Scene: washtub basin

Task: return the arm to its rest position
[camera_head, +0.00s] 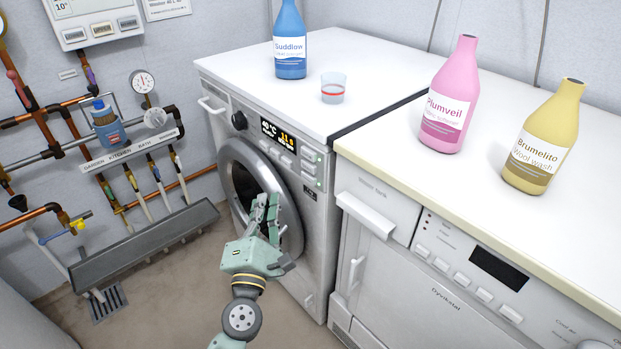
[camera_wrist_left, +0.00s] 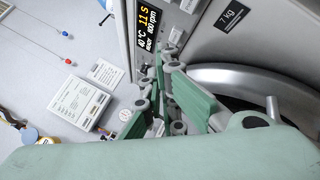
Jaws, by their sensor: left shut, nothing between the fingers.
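My left gripper (camera_head: 266,202), pale green and grey, is raised in front of the round door of the washing machine (camera_head: 313,245). Its fingers point up and are shut with nothing between them. From the head view I cannot tell whether the fingers touch the door. In the left wrist view the fingers (camera_wrist_left: 168,55) show beside the machine's display and the metal door ring (camera_wrist_left: 265,80). My left arm (camera_head: 242,315) comes up from the bottom of the head view. My right gripper is in neither view.
A blue bottle (camera_head: 290,45) and a cup with a red line (camera_head: 333,88) stand on the washer. A pink bottle (camera_head: 450,95) and a yellow bottle (camera_head: 544,138) stand on the right counter (camera_head: 385,143). Pipes and a grey trough (camera_head: 145,245) line the left wall. Some floor (camera_head: 185,300) is clear.

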